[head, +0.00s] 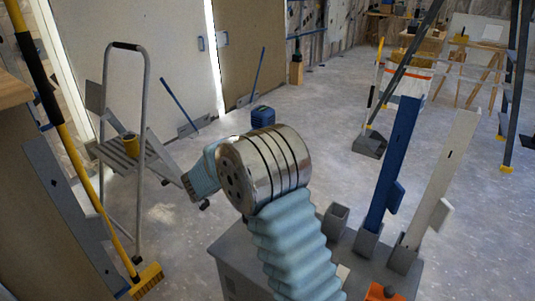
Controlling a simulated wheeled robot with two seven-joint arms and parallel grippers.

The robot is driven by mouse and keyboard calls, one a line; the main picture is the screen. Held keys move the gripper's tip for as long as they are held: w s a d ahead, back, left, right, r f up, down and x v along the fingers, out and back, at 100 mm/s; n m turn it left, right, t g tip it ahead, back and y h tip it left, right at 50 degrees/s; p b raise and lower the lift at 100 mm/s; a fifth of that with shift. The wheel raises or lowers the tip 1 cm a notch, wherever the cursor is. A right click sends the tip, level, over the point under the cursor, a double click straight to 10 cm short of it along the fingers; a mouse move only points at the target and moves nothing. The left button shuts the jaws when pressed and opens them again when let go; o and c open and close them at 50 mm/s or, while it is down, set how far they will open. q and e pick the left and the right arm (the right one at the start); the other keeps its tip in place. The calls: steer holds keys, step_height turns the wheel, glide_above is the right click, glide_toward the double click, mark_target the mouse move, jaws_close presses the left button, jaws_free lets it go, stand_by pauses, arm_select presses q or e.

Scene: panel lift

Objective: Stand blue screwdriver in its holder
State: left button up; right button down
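I cannot make out a blue screwdriver. A tall flat blue piece (396,150) stands slightly tilted in a grey socket (366,244) on a grey cabinet (228,258) in the lower middle of the head view. An open grey socket (336,218) to its left looks empty. One of my arms, with a pale blue ribbed sleeve and a metal joint, rises from the bottom centre and hides part of the cabinet top. No gripper fingers can be seen, and I cannot tell which arm this is.
A tall white piece (445,170) stands in another socket (403,257) right of the blue one. An orange object (384,293) lies at the cabinet's front. A stepladder (146,75) and a yellow broom (85,170) stand left. A blue container (262,116) sits on the open floor behind.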

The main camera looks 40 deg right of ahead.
steer(key=shift+p, duration=0.35)
stand_by(0.3)
stand_by(0.4)
jaws_free()
steer(key=shift+f, duration=0.1)
steer(key=shift+a, duration=0.2)
stand_by(0.7)
steer(key=shift+a+p, duration=0.4)
steer(key=shift+a, duration=0.85)
